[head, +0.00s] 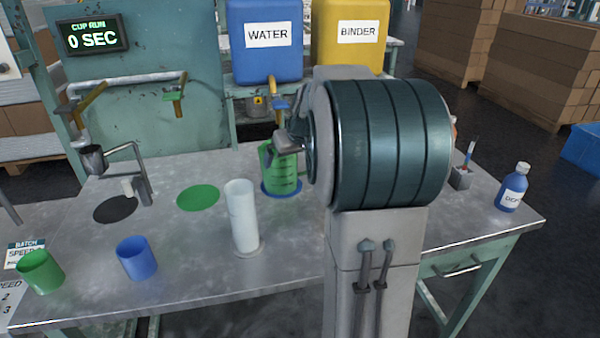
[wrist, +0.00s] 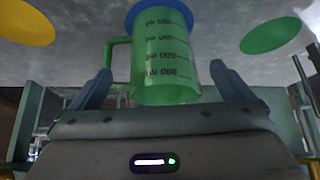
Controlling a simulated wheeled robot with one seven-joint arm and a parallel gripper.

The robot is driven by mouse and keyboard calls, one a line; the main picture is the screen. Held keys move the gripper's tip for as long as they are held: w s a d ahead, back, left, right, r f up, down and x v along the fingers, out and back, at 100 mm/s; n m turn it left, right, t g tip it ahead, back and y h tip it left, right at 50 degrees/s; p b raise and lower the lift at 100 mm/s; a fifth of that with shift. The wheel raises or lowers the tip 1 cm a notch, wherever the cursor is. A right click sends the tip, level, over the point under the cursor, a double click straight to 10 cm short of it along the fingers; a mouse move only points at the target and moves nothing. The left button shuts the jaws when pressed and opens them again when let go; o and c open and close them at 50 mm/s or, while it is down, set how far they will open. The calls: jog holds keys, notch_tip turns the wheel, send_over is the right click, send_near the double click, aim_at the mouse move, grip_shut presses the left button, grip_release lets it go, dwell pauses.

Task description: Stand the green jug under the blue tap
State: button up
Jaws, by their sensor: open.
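The green jug (head: 283,172), with dark volume marks, stands upright on the blue disc (head: 266,190) on the bench. The blue tap (head: 280,103) of the water tank is just above it in the head view. In the wrist view the jug (wrist: 165,60) appears upside down, its base on the blue disc (wrist: 158,8) and its handle at the left. My gripper (wrist: 160,70) is open, one finger on each side of the jug with gaps visible. In the head view my arm hides part of the jug's right side and most of the gripper.
A white cylinder (head: 242,215) stands in front of the jug. A blue cup (head: 137,258) and a green cup (head: 40,271) stand at the front left. A green disc (head: 198,198) is bare. A blue bottle (head: 512,188) stands at the right.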

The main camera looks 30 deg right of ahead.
jog(key=s, duration=0.7)
jog(key=shift+s+a, duration=0.25)
jog(key=shift+s, duration=0.05)
jog(key=shift+s, duration=0.15)
dwell(0.9)
